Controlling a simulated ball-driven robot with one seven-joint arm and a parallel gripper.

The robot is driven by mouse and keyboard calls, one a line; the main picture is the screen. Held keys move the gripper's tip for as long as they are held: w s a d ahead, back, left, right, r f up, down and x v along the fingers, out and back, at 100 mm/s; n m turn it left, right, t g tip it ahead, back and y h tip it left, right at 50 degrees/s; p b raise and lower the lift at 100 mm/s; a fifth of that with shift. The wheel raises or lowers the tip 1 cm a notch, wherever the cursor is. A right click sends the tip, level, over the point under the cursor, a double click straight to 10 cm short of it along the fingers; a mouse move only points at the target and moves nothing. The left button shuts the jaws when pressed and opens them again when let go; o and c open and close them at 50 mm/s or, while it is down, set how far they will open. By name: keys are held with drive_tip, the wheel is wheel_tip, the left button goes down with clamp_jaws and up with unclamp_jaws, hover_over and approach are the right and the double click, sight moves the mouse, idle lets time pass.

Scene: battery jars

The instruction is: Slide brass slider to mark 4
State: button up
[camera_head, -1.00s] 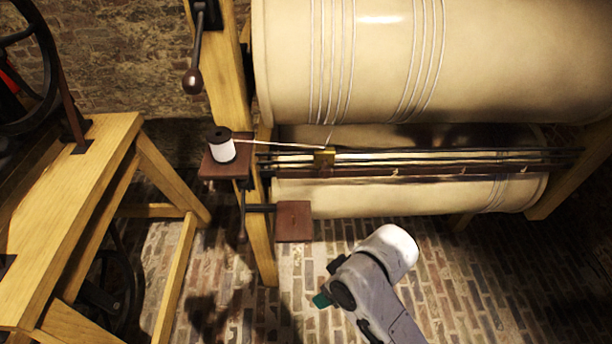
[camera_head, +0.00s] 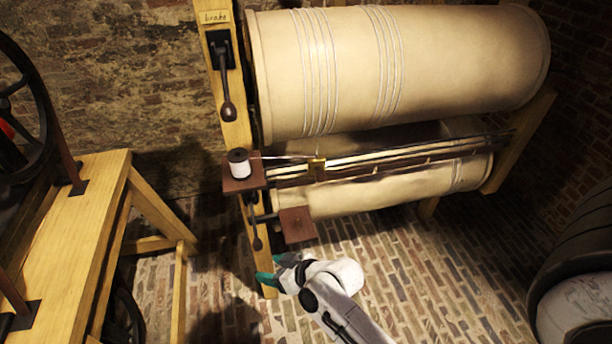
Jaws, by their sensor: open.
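The brass slider (camera_head: 317,169) is a small block on the dark rails (camera_head: 400,159) that run between the upper and lower cream drums. It sits near the rails' left end. A pale thread runs to it from the white spool (camera_head: 239,168). Small marks show along the rail, but their numbers are too small to read. My gripper (camera_head: 270,270), with teal fingertips, is open and empty. In the picture it is below and left of the slider, beside the wooden post and apart from the rails.
The upper drum (camera_head: 400,70) carries bands of wound cord. A dark red block (camera_head: 296,224) juts out below the slider, above my gripper. A brake lever (camera_head: 224,85) hangs on the post (camera_head: 236,125). A wooden bench (camera_head: 75,230) stands at left. Brick floor lies open at lower middle.

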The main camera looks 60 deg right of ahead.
drive_tip(key=w+d+r+m+t+h+p, duration=0.2)
drive_tip(key=d+r+m+h, duration=0.15)
drive_tip(key=d, duration=0.35)
drive_tip(key=m+g+h+p, duration=0.25)
drive_tip(key=m+h, duration=0.35)
drive_tip(key=h, duration=0.4)
approach(321, 179)
drive_tip(key=d, duration=0.1)
drive_tip(key=x, duration=1)
drive_tip(key=shift+w+f, duration=0.1)
drive_tip(key=shift+w, duration=0.2)
drive_tip(key=shift+c, duration=0.2)
clamp_jaws()
